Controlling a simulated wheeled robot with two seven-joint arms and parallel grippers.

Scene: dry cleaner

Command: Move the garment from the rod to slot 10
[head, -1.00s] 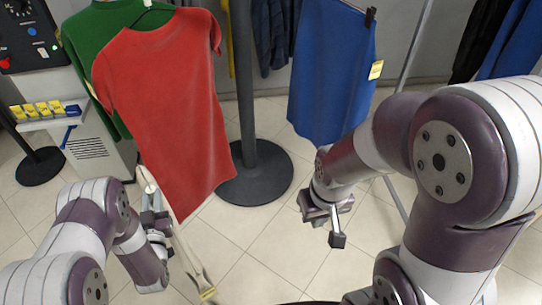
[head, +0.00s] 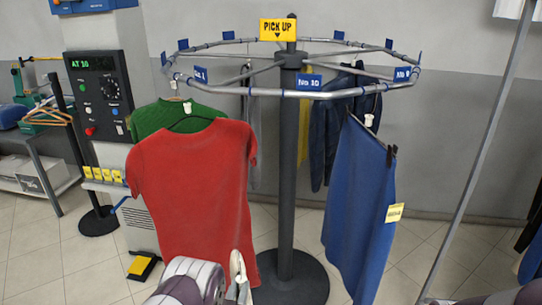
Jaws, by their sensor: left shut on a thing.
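The pick-up carousel's rail (head: 235,91) carries blue number tags; the one marked No 10 (head: 309,82) faces me at the front, with bare rail around it. A red garment (head: 195,190) and a green garment (head: 160,116) hang at the left, a blue garment (head: 355,205) with a yellow label at the right. My left gripper (head: 238,291) is at the bottom edge, in front of the red garment's lower part, shut on a pale, narrow piece (head: 237,265), mostly out of view; I cannot tell whether it is a hanger. My right gripper is out of view.
A control panel (head: 98,95) reading AT 10 stands at the left. The black centre post (head: 288,190) rises from a round base. A slanting grey pole (head: 490,130) stands at the right, with dark garments (head: 530,240) beyond it.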

